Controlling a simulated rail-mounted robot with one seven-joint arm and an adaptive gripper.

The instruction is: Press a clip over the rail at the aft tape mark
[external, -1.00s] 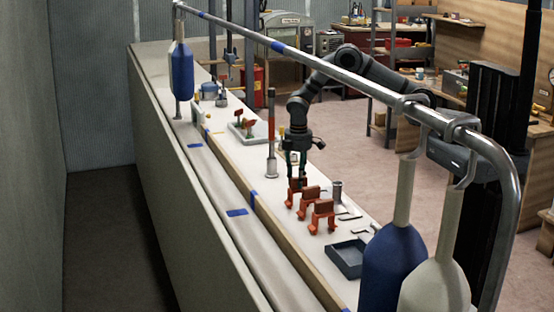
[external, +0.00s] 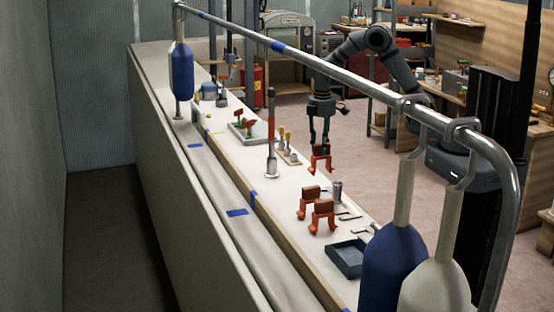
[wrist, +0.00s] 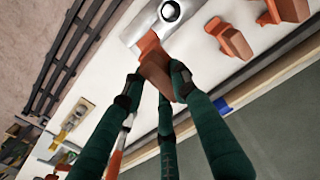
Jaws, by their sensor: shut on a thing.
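My gripper (external: 321,142) is shut on an orange clip (external: 320,161) and holds it above the bench, clear of the surface. In the wrist view the held clip (wrist: 153,62) sits between the green fingers (wrist: 157,85). Two more orange clips, a rear one (external: 307,201) and a front one (external: 322,216), stand on the bench. Blue tape marks show on the rail, one near the middle (external: 278,46) and one farther away (external: 203,15). I cannot tell which is aft.
Two fenders, blue (external: 393,265) and cream (external: 436,285), hang at the near rail end; another blue fender (external: 181,72) hangs at the far end. An upright red and steel post (external: 271,140) stands on the bench. A dark tray (external: 346,259) lies near the front.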

